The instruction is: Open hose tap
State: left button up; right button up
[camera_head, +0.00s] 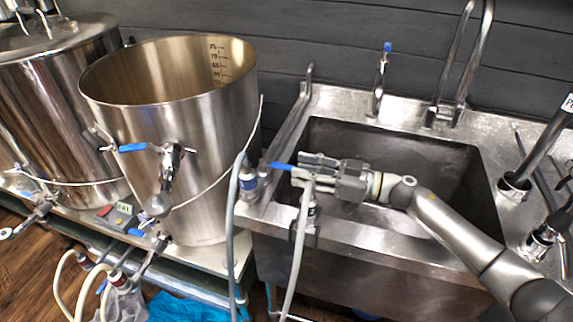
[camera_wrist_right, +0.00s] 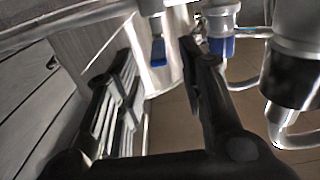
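The hose tap with its blue lever (camera_head: 281,166) is at the left front corner of the sink, with a grey hose (camera_head: 298,240) hanging below it. My right gripper (camera_head: 305,171) reaches in from the right over the sink's front rim, its fingertips close to the lever. In the right wrist view, the gripper's two dark fingers are apart, and the blue lever (camera_wrist_right: 158,50) shows beyond and between their tips. I cannot tell if a finger touches it. The tap body is partly hidden by the gripper. My left gripper is not in view.
The steel sink (camera_head: 345,232) has tall faucets at its back. A second hose with a blue-and-white fitting (camera_head: 247,178) stands just left of the tap. A large open steel kettle (camera_head: 190,120) with a blue-handled valve (camera_head: 132,148) stands further left.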

aim_at(287, 166)
jog(key=shift+x, duration=2.4)
grip_shut()
jog(key=shift+d, duration=0.1)
